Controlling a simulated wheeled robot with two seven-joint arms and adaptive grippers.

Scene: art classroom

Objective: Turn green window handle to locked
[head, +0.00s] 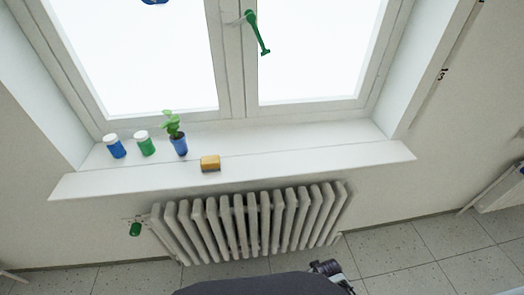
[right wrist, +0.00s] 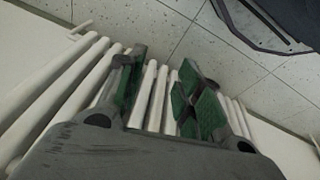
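The green window handle (head: 258,33) is at the top of the head view, on the middle frame of the window (head: 237,85). Its grip hangs downward, tilted a little to the right over the right pane, and nothing touches it. My right gripper (right wrist: 163,92) shows in the right wrist view, with green pads on its fingers. The fingers are apart and empty, with white radiator ribs seen between them. My left gripper is not in view.
The white sill (head: 330,150) holds a blue jar (head: 115,147), a green jar (head: 145,144), a plant in a blue pot (head: 179,144) and a yellow-brown block (head: 210,163). Its right part is clear. The radiator (head: 250,222) is below. A blue object (head: 154,2) is cut off at the top.

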